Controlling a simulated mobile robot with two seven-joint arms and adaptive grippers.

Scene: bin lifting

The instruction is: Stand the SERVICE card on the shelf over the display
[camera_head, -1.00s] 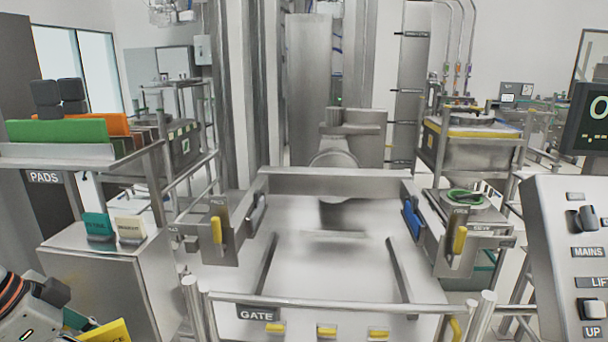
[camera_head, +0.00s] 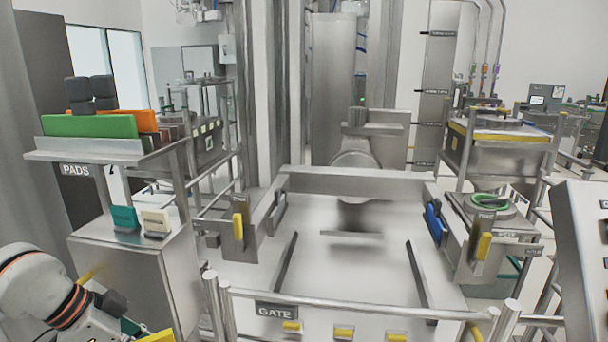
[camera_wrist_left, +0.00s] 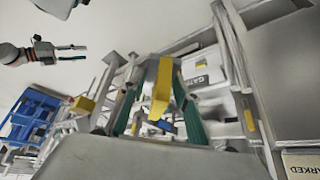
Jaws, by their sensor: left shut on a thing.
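My left gripper (camera_head: 135,330) is at the bottom left of the head view, partly cut off by the lower edge. It is shut on a yellow card (camera_head: 158,337), of which only a corner shows there. In the left wrist view the yellow card (camera_wrist_left: 162,85) stands between the teal fingers of the left gripper (camera_wrist_left: 158,112); no lettering is readable, so I cannot confirm it is the SERVICE card. My right gripper (camera_wrist_left: 72,52) shows at the upper left of the wrist view, fingers apart and empty. The display and its shelf are out of view.
A teal card (camera_head: 125,217) and a cream card (camera_head: 155,222) stand on the steel cabinet (camera_head: 135,262). Above is the PADS shelf (camera_head: 95,157) with green and orange pads. The GATE rail (camera_head: 350,308) crosses the front. A control panel (camera_head: 578,250) stands at the right.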

